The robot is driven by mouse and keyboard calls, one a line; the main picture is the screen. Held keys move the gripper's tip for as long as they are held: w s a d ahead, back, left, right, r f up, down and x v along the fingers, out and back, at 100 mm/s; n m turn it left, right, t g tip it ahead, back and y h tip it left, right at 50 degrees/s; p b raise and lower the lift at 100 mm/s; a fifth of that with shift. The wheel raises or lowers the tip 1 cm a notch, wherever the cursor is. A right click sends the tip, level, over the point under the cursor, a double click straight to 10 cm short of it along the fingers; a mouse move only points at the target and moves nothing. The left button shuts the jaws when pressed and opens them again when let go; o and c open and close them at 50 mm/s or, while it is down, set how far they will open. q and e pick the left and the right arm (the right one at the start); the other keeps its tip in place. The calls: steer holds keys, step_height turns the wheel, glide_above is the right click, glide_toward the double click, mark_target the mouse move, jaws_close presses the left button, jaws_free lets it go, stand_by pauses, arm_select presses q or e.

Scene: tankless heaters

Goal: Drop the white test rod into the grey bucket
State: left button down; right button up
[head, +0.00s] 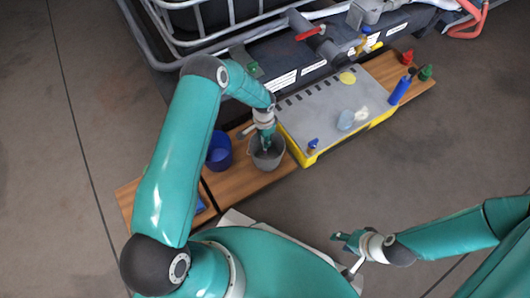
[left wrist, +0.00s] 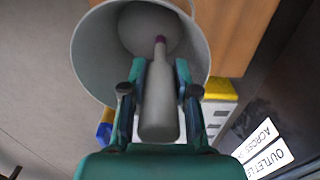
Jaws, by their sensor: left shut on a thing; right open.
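My left gripper (head: 266,142) is at the mouth of the grey bucket (head: 268,161), pointing down. In the left wrist view its fingers (left wrist: 161,78) are shut on the white test rod (left wrist: 158,105), a pale grey-white shaft with a purple tip. The purple tip points toward the inside of the grey bucket (left wrist: 92,50), which lies beyond the fingers. The rod is hard to make out in the head view. My right gripper (head: 350,243) is open and empty at the lower right, away from the board.
A blue bucket (head: 219,151) stands just left of the grey one on the wooden board (head: 250,181). A grey-topped yellow case (head: 318,112) is to the right. Blue, red and green items (head: 401,88) stand at the far right. A caged tank (head: 215,20) is behind.

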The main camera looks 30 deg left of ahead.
arm_select(q)
steer(key=c, duration=0.8)
jaws_free()
step_height(320, 180, up, 12)
steer(key=shift+f, duration=0.1)
steer(key=shift+a, duration=0.1)
